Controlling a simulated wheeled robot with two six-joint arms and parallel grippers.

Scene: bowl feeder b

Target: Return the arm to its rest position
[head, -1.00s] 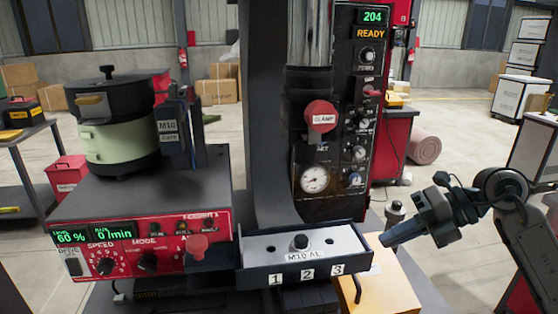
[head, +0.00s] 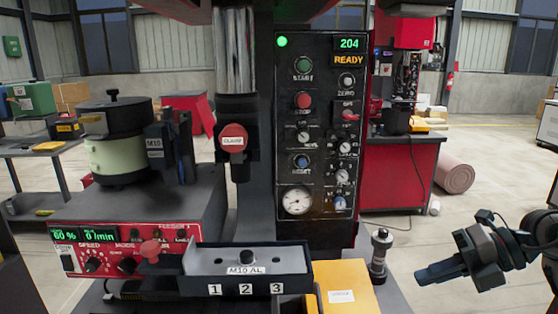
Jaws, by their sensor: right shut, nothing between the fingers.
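My right gripper (head: 440,272) is at the right of the head view. Its fingers point left, they are shut, and nothing is between them. It hangs in free space to the right of the machine and touches nothing that I can see. My right arm comes in from the right edge. My left gripper is not in view.
The press panel (head: 318,120) reads 204 READY. The feeder (head: 120,225) with its pot (head: 118,155) stands at left, the tray marked 1 2 3 (head: 205,264) in front.

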